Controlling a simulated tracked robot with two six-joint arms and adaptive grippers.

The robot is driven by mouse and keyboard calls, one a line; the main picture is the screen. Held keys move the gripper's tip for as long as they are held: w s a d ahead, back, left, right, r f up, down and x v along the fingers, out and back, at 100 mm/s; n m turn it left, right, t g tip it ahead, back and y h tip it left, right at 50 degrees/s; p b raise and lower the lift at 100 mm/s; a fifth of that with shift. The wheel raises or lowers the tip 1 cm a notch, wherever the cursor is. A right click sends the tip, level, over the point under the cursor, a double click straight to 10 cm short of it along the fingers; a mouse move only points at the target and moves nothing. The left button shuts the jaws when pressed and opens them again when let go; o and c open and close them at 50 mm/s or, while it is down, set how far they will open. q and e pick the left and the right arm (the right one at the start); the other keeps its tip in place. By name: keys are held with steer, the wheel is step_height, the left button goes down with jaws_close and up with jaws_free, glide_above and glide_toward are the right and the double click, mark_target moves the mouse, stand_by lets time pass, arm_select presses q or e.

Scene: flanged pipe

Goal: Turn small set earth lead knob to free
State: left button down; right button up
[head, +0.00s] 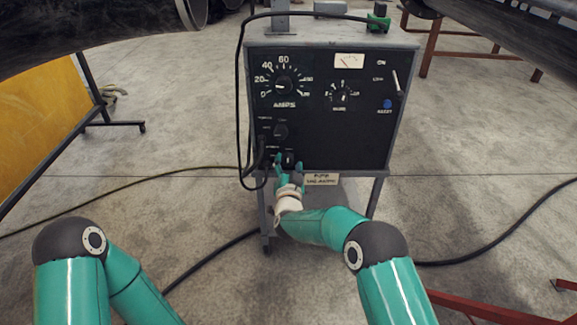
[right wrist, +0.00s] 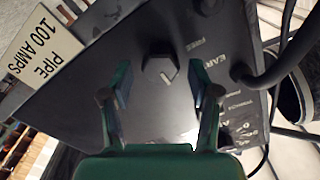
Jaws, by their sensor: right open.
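The small welding set (head: 320,135) has a black front panel with dials, a meter and sockets. The earth lead knob (right wrist: 158,68) is black and faceted, low on the panel, with a white pointer line towards the lower right in the right wrist view. Lettering reading EARTH and FREE (right wrist: 194,46) is printed to its right there. My right gripper (right wrist: 158,88) is open, one finger on each side of the knob, with visible gaps between. In the head view, my right gripper (head: 288,164) is at the panel's lower edge. My left gripper is out of view.
A black cable (head: 240,95) loops down the set's left side to the sockets near my right gripper. A PIPE 100 AMPS label (right wrist: 45,52) is beside the panel. A large dark pipe (head: 90,22) is at upper left. Cables cross the floor.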

steer(key=shift+w, duration=0.2)
steer(key=c, duration=1.2)
steer(key=shift+o, duration=0.2)
